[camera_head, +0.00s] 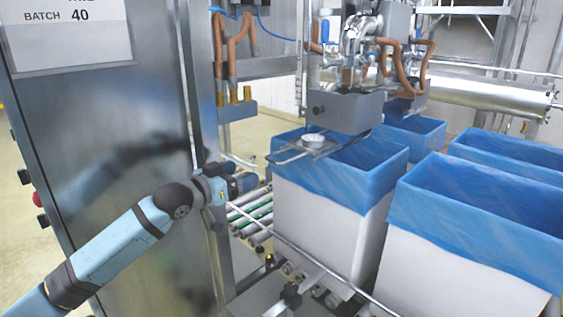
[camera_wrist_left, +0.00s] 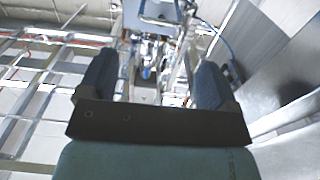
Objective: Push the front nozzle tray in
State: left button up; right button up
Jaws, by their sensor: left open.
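The front nozzle tray (camera_head: 322,151) is a small metal tray with a bent rod handle (camera_head: 290,156) on its left side. It sticks out below the grey nozzle housing (camera_head: 345,111), above the rim of the nearest blue-lined box (camera_head: 318,222). A small white cup-like piece (camera_head: 313,140) sits on it. My left gripper (camera_head: 247,182) is lower and to the left of the tray, apart from it, beside the steel column. In the left wrist view its two dark fingers (camera_wrist_left: 153,82) are spread with nothing between them. My right gripper is not in view.
A steel cabinet (camera_head: 110,170) stands left, close to my left arm. More blue-lined boxes (camera_head: 475,235) fill the right side. Conveyor rollers (camera_head: 250,212) and a guide rail (camera_head: 300,258) run low in front. Orange hoses (camera_head: 236,45) hang above.

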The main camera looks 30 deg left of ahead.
pick_arm(q)
jog(key=p, duration=0.2)
send_near(314, 145)
jog(key=s+a+f, duration=0.1)
jog(key=a, duration=0.2)
jog(key=shift+s+f, duration=0.15)
jog(key=shift+s, duration=0.05)
jog(key=c, duration=1)
jog(key=b+x, duration=0.3)
jog(key=x, duration=1.2)
jog(key=shift+d+f, duration=0.1)
jog(key=shift+d, duration=0.05)
jog(key=shift+w+d+b, duration=0.25)
jog(key=shift+w+b, duration=0.2)
jog(key=shift+w, duration=0.2)
jog(key=shift+r, duration=0.3)
